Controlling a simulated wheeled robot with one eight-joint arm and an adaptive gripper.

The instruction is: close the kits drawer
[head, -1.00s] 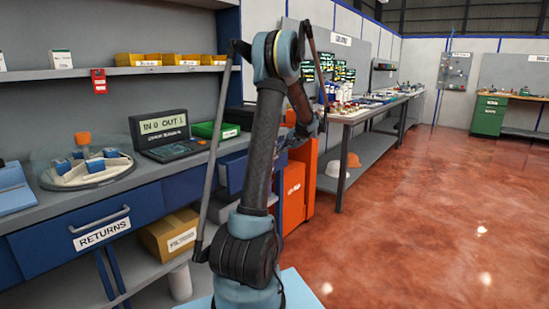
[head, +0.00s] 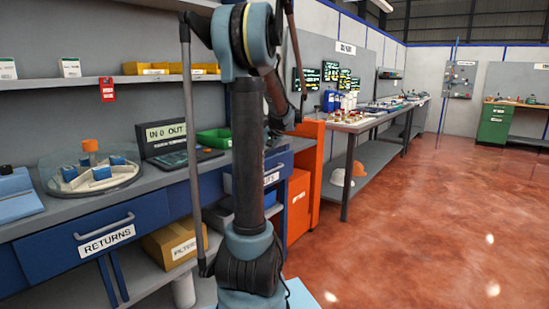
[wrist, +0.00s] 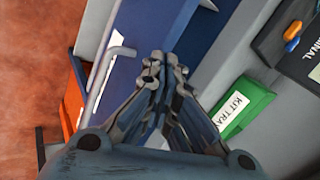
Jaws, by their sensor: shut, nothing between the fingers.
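The kits drawer (head: 272,178) is a blue drawer under the bench, right of the returns drawer. In the head view my arm hides much of it, and only the end of its white label shows. In the wrist view its blue front (wrist: 128,32), bar handle (wrist: 119,53) and white label lie left of my gripper (wrist: 166,62). My gripper is shut and empty, its fingertips over the blue drawer area just right of the handle. I cannot tell whether they touch it, or how far out the drawer stands. In the head view the fingers are hidden behind my arm.
The returns drawer (head: 95,240) is at the left. A green kit tray (wrist: 243,106) sits on the bench top, near a terminal (head: 165,142). An orange cabinet (head: 302,190) stands right of the kits drawer. The red floor to the right is clear.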

